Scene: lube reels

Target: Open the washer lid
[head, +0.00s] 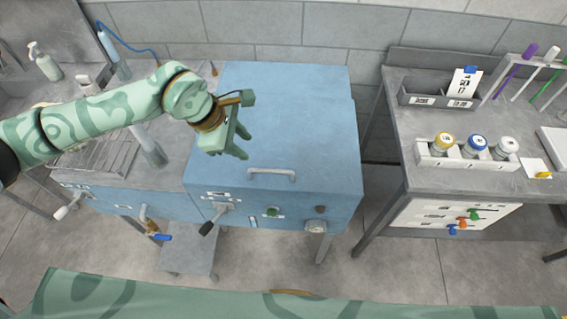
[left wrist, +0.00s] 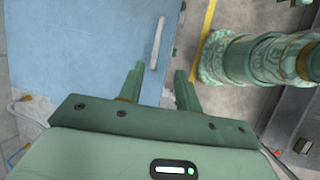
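The blue washer (head: 315,195) stands in the middle of the head view, and its flat lid (head: 310,120) is down. A pale bar handle (head: 272,172) sits at the lid's front edge. The handle also shows in the left wrist view (left wrist: 157,43), beyond the fingertips. My left gripper (head: 245,144) is above the lid, behind and to the left of the handle, not touching it. In the left wrist view its two fingers (left wrist: 159,75) are apart with nothing between them. My right gripper is not in view.
A lever with a black grip (head: 211,222) and several knobs are on the washer's front. A grey bench (head: 420,180) on the right holds a rack with capped jars (head: 474,147). A sink counter (head: 178,155) adjoins on the left. Floor is open before the washer.

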